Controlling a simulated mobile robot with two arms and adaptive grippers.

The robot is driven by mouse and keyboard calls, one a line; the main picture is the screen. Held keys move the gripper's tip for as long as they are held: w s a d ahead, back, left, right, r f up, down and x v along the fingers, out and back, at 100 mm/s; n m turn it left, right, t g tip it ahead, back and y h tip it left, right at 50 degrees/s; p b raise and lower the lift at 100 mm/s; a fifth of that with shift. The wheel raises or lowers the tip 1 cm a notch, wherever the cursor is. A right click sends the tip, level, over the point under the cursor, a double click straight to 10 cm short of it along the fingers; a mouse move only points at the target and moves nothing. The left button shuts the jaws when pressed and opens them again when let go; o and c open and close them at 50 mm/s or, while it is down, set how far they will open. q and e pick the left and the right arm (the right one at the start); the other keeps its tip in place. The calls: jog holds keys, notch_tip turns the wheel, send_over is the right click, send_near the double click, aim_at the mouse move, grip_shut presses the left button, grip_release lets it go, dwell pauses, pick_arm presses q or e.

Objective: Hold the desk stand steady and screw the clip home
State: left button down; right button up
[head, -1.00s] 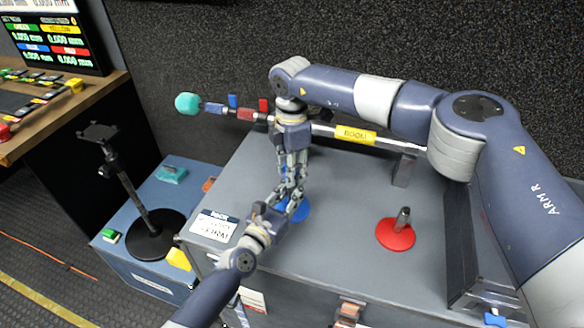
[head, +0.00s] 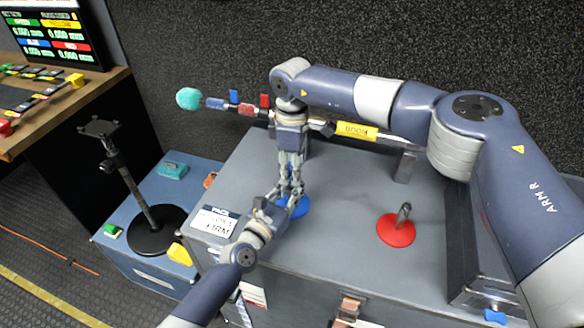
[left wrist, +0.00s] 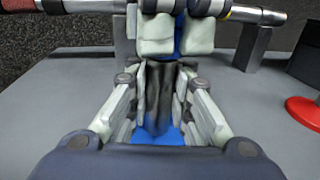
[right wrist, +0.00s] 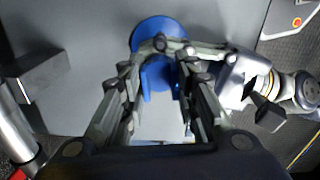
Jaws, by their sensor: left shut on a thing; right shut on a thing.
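The desk stand has a round blue base (head: 302,208) on the grey case top, and its dark post (left wrist: 160,95) shows upright in the left wrist view. My left gripper (head: 284,197) is shut around that post, low and from the front. My right gripper (head: 291,183) points straight down above it, shut on the blue clip (left wrist: 180,36), which sits over the post top. The blue base (right wrist: 157,33) also shows in the right wrist view. Fingers hide most of the clip and the joint, so I cannot tell how far it is threaded.
A second stand with a red base (head: 396,231) stands to the right on the case. The boom pole (head: 356,131) lies across rests behind. A white label (head: 213,223) is at the case's left edge. A black stand (head: 147,215) stands on the blue case at left.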

jog(key=m, duration=0.3)
jog(key=shift+w+d+r, duration=0.1)
jog(key=shift+w+d, duration=0.2)
jog(key=shift+w, duration=0.05)
jog(key=o, duration=0.9)
jog(key=shift+o, duration=0.2)
jog(key=shift+s, duration=0.1)
jog(key=shift+s+a+r, duration=0.1)
